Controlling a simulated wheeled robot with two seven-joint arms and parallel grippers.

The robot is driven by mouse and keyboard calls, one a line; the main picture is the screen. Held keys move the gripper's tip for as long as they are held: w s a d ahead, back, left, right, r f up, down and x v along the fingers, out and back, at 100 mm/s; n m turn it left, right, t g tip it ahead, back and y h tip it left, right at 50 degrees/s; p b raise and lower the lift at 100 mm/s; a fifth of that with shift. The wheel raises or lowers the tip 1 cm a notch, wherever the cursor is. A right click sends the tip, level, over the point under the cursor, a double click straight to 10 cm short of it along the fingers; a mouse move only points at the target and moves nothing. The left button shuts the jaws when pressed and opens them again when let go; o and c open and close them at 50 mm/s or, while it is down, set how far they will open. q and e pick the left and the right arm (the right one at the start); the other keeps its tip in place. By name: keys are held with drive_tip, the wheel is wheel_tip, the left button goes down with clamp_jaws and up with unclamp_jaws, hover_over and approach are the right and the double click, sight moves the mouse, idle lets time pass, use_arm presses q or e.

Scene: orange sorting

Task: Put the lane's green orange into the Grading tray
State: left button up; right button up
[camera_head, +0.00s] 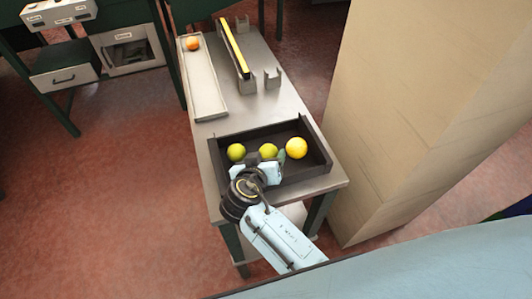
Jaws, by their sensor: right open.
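A black open tray (220,160) sits at the near end of the metal table. No label names the Grading tray. My left gripper is out of view.
A yellow-topped bar (234,48) on grey brackets stands at the table's far part. A large beige block (410,110) rises close to the table's right side. A bench with a drawer (64,77) stands at far left. Bare tabletop lies between trough and tray.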

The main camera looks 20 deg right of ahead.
drive_tip(key=p+v, duration=0.3)
drive_tip(key=v, duration=0.7)
drive_tip(key=shift+s+r+p, duration=0.2)
drive_tip(key=shift+s+p, duration=0.05)
drive_tip(key=shift+p, duration=0.05)
drive_tip(key=shift+a, duration=0.1)
